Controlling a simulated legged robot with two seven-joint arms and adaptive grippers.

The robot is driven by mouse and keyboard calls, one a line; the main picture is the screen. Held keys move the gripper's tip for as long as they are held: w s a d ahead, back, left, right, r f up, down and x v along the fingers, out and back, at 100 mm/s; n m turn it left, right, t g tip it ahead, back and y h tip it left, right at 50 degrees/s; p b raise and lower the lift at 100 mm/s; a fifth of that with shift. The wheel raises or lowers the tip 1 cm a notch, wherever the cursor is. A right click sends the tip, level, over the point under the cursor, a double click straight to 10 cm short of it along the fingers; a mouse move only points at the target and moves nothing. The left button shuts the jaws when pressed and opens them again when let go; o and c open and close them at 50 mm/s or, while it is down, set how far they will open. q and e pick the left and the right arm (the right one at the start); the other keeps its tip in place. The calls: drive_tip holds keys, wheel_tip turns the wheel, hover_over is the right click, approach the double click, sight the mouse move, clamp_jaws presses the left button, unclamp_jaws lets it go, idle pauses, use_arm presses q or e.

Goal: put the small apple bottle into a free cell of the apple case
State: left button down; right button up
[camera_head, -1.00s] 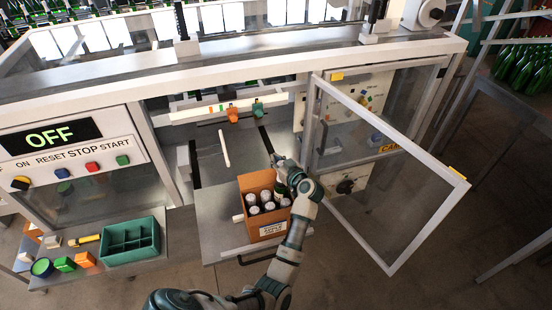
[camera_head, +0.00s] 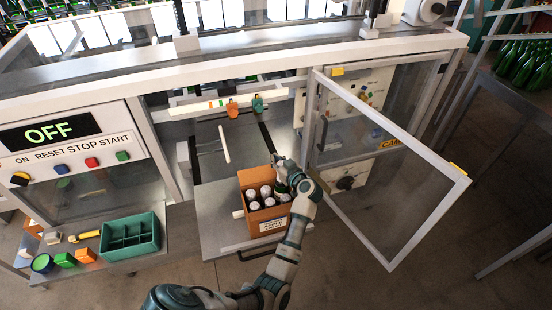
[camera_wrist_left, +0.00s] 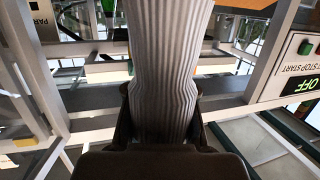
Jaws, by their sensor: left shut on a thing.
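The apple case (camera_head: 252,221) is an orange-brown open box with a white label, standing on the metal shelf. Several bottles with pale tops (camera_head: 266,192) stand in it. My left gripper (camera_head: 279,163) is above the case's back right corner. In the left wrist view, my left gripper (camera_wrist_left: 163,112) is shut around the ribbed silver-grey foil neck of the bottle (camera_wrist_left: 165,55). My right gripper is not in view.
A framed glass door (camera_head: 455,190) stands open to the right of the case. A green divided crate (camera_head: 130,240) and small coloured blocks (camera_head: 85,255) are on a side shelf at left. The metal shelf (camera_head: 215,205) is clear left of the case. The panel (camera_head: 50,137) reads OFF.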

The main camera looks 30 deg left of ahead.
use_arm(q)
drive_tip(key=shift+f, duration=1)
drive_tip(key=c, duration=0.9)
unclamp_jaws()
drive_tip(key=shift+s+f, duration=0.1)
wheel_tip(320, 180, up, 10)
